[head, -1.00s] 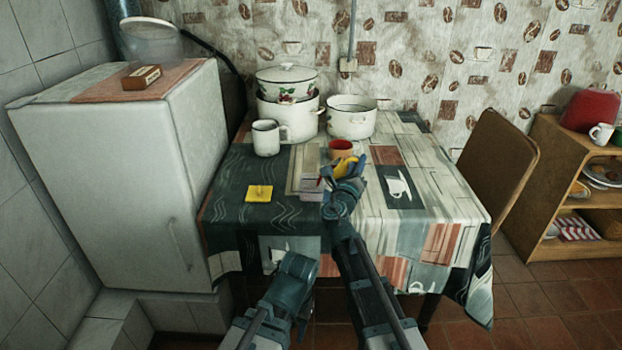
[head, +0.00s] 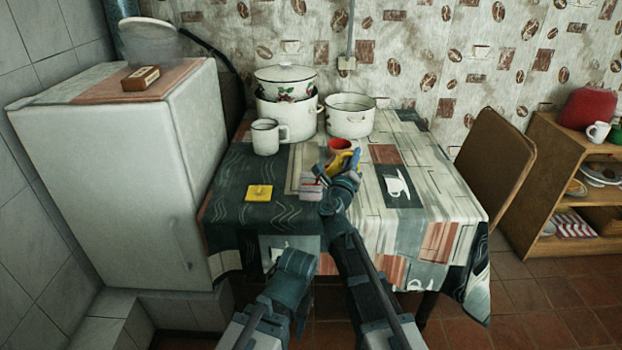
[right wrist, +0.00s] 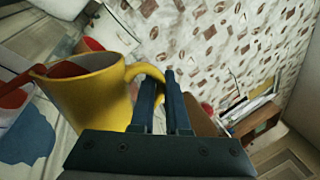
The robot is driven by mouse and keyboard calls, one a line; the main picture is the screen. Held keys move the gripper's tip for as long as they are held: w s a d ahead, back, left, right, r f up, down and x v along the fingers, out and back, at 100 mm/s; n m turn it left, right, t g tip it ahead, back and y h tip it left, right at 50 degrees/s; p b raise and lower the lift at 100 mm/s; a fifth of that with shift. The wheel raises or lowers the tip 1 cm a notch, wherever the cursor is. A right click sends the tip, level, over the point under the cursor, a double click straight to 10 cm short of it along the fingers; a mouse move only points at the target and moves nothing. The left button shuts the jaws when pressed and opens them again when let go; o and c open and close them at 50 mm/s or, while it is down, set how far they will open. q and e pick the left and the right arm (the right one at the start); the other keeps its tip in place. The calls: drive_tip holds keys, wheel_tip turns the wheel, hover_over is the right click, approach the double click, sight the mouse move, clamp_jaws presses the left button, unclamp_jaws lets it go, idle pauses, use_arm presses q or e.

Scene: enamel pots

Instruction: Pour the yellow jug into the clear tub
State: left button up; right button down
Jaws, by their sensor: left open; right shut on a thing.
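The yellow jug (head: 344,160) is in my right gripper (head: 345,174), which is shut on its handle. In the right wrist view the jug (right wrist: 98,95) is tilted, with its rim towards the left and red contents showing near the lip. A small pale, see-through tub (head: 311,190) stands on the table just left of the jug, with red showing in it. At the left edge of the right wrist view the tub (right wrist: 12,112) is partly cut off. My left gripper (head: 297,262) is open and empty, low before the table's front edge; its fingertips are not clear.
A red-orange cup (head: 340,146) stands just behind the jug. A white mug (head: 265,137), stacked pots (head: 287,112) and a white pot (head: 350,117) are further back. A flat yellow piece (head: 259,192) lies left. The table's right side is clear.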

use_arm(q)
drive_tip(key=shift+a+r+p, duration=0.15)
drive_tip(key=shift+r+p, duration=0.5)
drive_tip(key=shift+r, duration=0.05)
use_arm(e)
drive_tip(key=shift+w+a+r+n+y, duration=0.15)
drive_tip(key=shift+a+r+n, duration=0.3)
drive_tip(key=shift+n, duration=0.3)
drive_tip(key=shift+a+r+n+y, duration=0.15)
drive_tip(key=shift+a+r+n, duration=0.3)
drive_tip(key=shift+n, duration=0.3)
drive_tip(key=shift+d, duration=0.1)
